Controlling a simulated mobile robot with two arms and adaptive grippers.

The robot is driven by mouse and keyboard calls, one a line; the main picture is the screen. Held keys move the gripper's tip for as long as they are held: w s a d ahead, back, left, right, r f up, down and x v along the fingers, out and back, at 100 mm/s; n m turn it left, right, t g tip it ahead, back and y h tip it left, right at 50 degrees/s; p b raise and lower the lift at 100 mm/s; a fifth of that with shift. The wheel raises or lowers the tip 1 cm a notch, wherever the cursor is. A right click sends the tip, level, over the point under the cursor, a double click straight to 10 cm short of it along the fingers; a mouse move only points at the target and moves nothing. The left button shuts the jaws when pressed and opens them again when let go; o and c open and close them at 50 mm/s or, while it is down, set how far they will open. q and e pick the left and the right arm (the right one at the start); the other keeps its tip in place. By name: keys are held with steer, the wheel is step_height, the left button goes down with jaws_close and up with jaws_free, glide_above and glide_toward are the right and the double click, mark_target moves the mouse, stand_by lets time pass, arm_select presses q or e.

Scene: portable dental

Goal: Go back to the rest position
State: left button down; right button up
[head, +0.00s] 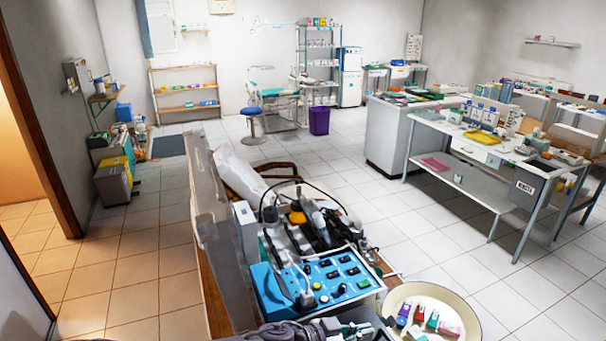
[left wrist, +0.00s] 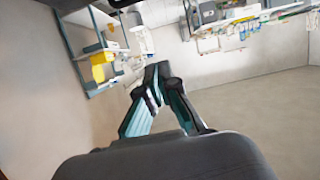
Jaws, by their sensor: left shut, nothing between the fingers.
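My left gripper (head: 352,329) is at the bottom edge of the head view, just in front of the blue dental unit (head: 335,287). Its arm is mostly cut off by the frame. In the left wrist view the two fingers of my left gripper (left wrist: 158,76) meet at their tips, with nothing between them. My right gripper is in neither view.
A round cream tray (head: 470,329) with several small coloured items lies right of the unit. A metal table (head: 437,165) with dental supplies stands at the right. A purple bin (head: 319,120) stands farther back. Tiled floor between them is clear.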

arm_select(q)
steer(key=s+d+r+n+t+y, duration=0.1)
steer(key=s+r+n+t, duration=0.3)
steer(key=s+n, duration=0.15)
steer(key=s+a+f+n+y, duration=0.2)
steer(key=a+y, duration=0.1)
steer(key=a, duration=0.5)
steer(key=s+a+f+n+y, duration=0.2)
steer(key=s+a+y, duration=0.1)
steer(key=a, duration=0.4)
steer(key=s+a+f+n+y, duration=0.2)
steer(key=a, duration=0.6)
steer(key=s+a+f+g+y, duration=0.3)
steer(key=s+a+g+y, duration=0.15)
steer(key=s+a, duration=1)
step_height(320, 180, down, 31)
steer(key=g+b, duration=0.2)
steer(key=b, duration=0.4)
steer(key=s+a+f+b, duration=0.1)
steer(key=s+f+b, duration=0.1)
steer(key=s+f, duration=0.6)
steer(key=s+a+f+g+b, duration=0.1)
steer(key=s+a+f+b, duration=0.1)
steer(key=s+f, duration=0.7)
step_height(320, 180, down, 6)
steer(key=shift+r+b, duration=0.25)
steer(key=shift+b, duration=0.45)
